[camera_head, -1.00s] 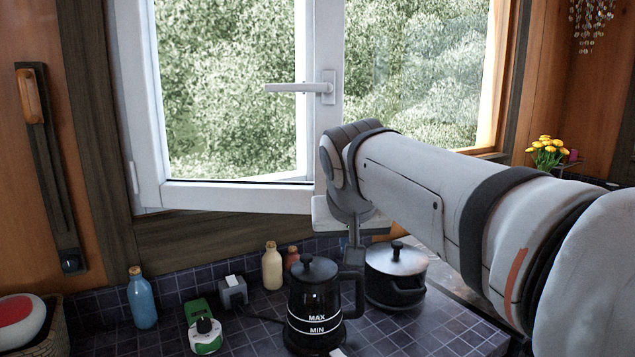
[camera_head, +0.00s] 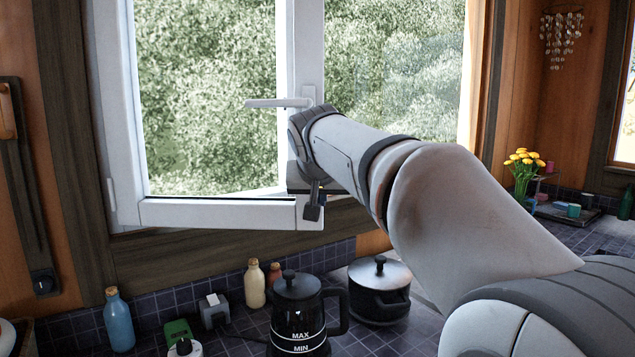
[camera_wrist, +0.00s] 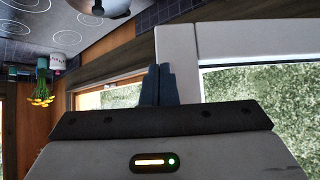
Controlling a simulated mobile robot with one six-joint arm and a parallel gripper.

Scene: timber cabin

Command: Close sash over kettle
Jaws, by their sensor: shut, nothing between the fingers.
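The white window sash (camera_head: 215,213) stands swung inward, its lower rail above the tiled counter. Its lever handle (camera_head: 278,103) points left. The black kettle (camera_head: 300,318), with MAX and MIN marks, stands on the counter below the sash's lower right corner. My gripper (camera_head: 312,210) is at that corner, above the kettle. In the wrist view my gripper's dark fingers (camera_wrist: 158,82) are together and empty, beside the sash's white frame (camera_wrist: 178,58). I cannot tell whether they touch it. My arm hides part of the sash's right side.
A black pot (camera_head: 379,288) stands right of the kettle. A cream bottle (camera_head: 255,284), a grey box (camera_head: 214,309) and a blue bottle (camera_head: 118,320) stand to its left. Yellow flowers (camera_head: 524,165) are at the far right.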

